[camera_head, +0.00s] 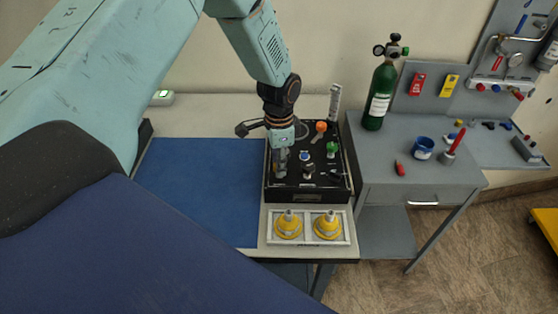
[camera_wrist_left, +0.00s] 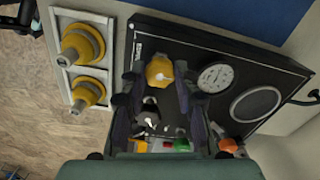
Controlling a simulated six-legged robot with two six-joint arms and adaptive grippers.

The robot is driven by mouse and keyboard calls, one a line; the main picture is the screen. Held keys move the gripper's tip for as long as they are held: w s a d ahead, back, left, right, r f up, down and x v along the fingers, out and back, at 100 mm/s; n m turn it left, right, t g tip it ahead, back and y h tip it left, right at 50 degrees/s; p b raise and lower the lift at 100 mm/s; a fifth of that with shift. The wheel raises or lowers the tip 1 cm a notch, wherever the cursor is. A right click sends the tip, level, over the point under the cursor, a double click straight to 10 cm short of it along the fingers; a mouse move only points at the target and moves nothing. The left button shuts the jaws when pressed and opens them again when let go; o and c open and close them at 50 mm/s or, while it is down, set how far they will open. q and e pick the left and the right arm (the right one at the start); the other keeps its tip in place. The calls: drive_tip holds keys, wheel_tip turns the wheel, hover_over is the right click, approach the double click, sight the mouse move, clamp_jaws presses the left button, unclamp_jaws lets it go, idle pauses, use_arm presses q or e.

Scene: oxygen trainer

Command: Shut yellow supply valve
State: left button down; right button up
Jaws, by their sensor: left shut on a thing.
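The black trainer panel (camera_head: 340,187) stands on the table, and my left gripper (camera_head: 281,170) reaches down onto its left part. In the left wrist view, the yellow valve knob (camera_wrist_left: 160,72) sits between the fingertips of my left gripper (camera_wrist_left: 157,88), which is shut on it. The gripper hides this knob in the head view. The panel also has an orange knob (camera_head: 321,127), a green knob (camera_head: 331,149) and a blue knob (camera_head: 304,155). A round gauge (camera_wrist_left: 213,77) lies beside the yellow knob in the wrist view. My right gripper is not in view.
A white tray (camera_head: 352,240) with two yellow fittings (camera_head: 289,225) lies in front of the panel. A blue mat (camera_head: 195,190) covers the table to the left. A green cylinder (camera_head: 379,97) and a blue cup (camera_head: 423,147) stand on the grey bench to the right.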

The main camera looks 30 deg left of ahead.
use_arm(q)
drive_tip(key=shift+w+r, duration=0.2)
drive_tip(key=shift+w, duration=0.05)
drive_tip(key=c, duration=1.3)
unclamp_jaws()
drive_tip(key=o, duration=0.3)
drive_tip(key=shift+s+f, duration=0.1)
drive_tip(key=shift+s, duration=0.05)
wheel_tip(320, 180, up, 12)
